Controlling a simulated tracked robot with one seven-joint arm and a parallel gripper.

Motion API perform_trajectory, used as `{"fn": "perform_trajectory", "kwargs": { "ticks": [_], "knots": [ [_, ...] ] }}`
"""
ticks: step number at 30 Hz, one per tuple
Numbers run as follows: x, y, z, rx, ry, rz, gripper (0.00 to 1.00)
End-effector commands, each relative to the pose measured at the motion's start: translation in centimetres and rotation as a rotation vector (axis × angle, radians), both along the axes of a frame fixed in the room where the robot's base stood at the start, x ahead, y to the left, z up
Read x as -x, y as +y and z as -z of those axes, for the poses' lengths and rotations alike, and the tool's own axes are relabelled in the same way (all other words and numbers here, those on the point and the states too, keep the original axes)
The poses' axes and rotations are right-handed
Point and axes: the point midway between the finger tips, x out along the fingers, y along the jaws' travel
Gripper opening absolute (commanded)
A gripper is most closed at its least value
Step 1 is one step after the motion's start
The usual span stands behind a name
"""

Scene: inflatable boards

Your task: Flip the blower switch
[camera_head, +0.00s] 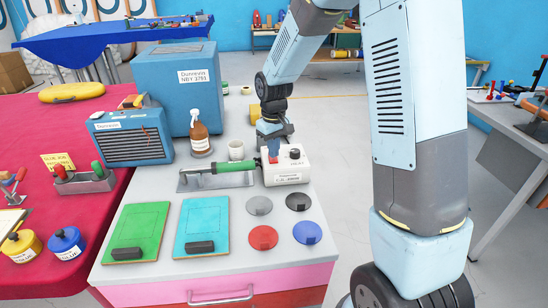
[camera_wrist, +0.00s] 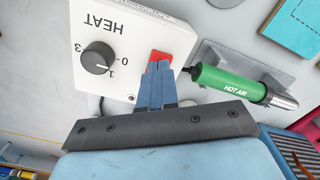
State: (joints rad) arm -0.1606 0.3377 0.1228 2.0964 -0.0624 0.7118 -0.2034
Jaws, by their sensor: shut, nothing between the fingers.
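The white control box (camera_head: 288,172) stands on the grey worktop, with a black knob (camera_head: 294,153) on top. In the wrist view the box (camera_wrist: 150,22) reads HEAT and its dark knob (camera_wrist: 97,57) has numbers around it. A red switch (camera_wrist: 160,55) sits on the same face, partly covered by my fingertips. My gripper (camera_wrist: 159,66) is shut and empty, with its blue fingers right at the switch; I cannot tell whether they press it. In the head view my gripper (camera_head: 273,152) points down onto the box. The green hot-air blower (camera_wrist: 228,83) lies beside the box on its stand.
A white cup (camera_head: 236,150) and a brown spray bottle (camera_head: 199,134) stand behind the blower (camera_head: 232,167). Green and turquoise boards (camera_head: 202,222) and several coloured discs (camera_head: 263,237) lie in front. A big blue case (camera_head: 176,80) stands at the back left.

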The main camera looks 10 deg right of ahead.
Motion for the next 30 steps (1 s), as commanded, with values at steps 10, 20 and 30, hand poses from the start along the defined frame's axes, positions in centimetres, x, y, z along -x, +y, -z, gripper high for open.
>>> {"fn": "perform_trajectory", "kwargs": {
  "ticks": [10, 20, 30],
  "knots": [
    [-0.1, 0.0, -2.3, -0.001, -0.002, 0.001, 0.0],
    [0.0, 0.0, -4.4, -0.001, -0.002, 0.001, 0.0],
    [0.0, 0.0, -5.7, -0.001, -0.001, 0.0, 0.0]
  ]
}}
